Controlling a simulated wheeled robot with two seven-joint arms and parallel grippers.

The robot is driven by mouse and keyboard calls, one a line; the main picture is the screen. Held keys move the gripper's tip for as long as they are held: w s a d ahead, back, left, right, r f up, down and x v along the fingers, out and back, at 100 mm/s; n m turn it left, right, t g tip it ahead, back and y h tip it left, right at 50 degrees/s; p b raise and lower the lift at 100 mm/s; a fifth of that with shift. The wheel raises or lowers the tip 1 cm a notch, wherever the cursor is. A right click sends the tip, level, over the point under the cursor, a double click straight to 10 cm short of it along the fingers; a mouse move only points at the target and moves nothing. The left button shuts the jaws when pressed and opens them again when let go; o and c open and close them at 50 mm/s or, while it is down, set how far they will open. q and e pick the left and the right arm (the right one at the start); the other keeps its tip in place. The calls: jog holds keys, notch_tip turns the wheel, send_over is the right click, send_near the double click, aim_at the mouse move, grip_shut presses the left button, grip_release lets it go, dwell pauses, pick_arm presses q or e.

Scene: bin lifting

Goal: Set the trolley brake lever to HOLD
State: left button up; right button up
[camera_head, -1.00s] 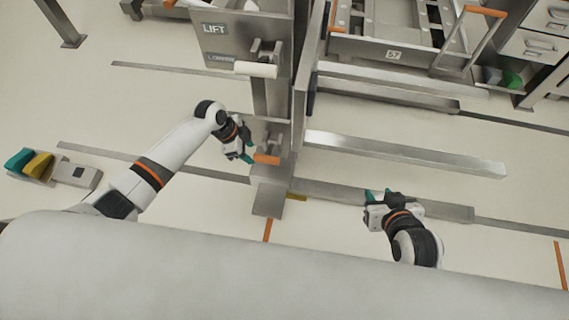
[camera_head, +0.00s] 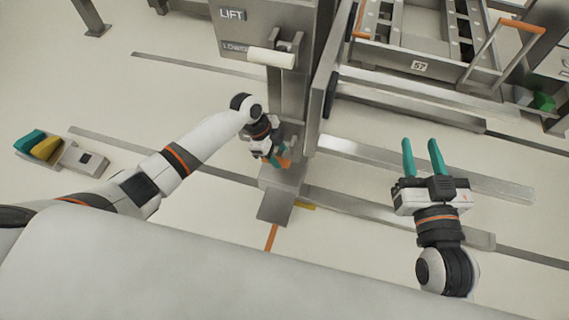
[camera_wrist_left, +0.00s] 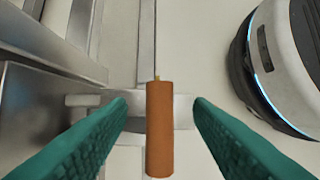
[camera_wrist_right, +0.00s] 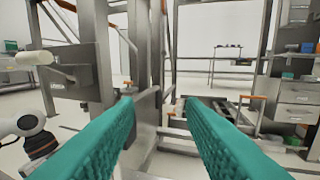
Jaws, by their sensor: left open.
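The brake lever's orange handle (camera_wrist_left: 160,128) lies between the spread green fingers of my left gripper (camera_wrist_left: 160,125) in the left wrist view. The fingers are apart from it on both sides. In the head view the handle (camera_head: 285,163) is partly hidden by my left gripper (camera_head: 276,160), low on the trolley's metal post. My right gripper (camera_head: 424,158) is open and empty, its fingers pointing away over the floor rails; its fingers also show in the right wrist view (camera_wrist_right: 160,110). No HOLD marking is readable.
A panel marked LIFT (camera_head: 233,40) with a white-handled lever (camera_head: 271,58) stands above the handle. A metal frame (camera_head: 418,66) marked 57 is at the back right. Metal rails (camera_head: 410,168) cross the floor.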

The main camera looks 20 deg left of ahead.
aim_at(283, 160)
pick_arm(q)
jog(key=b+x, duration=0.1)
jog(key=x, duration=0.3)
jog(key=shift+d+f+b, duration=0.1)
jog(key=shift+f+b, duration=0.3)
jog(key=shift+d+f, duration=0.1)
jog(key=shift+f, duration=0.1)
pick_arm(e)
notch_tip(283, 160, up, 8)
jog(key=s+t+y, duration=0.2)
jog(key=t, duration=0.3)
jog(key=shift+a+t, duration=0.35)
jog(key=shift+t, duration=0.05)
jog(key=shift+f, duration=0.1)
pick_arm(q)
grip_shut()
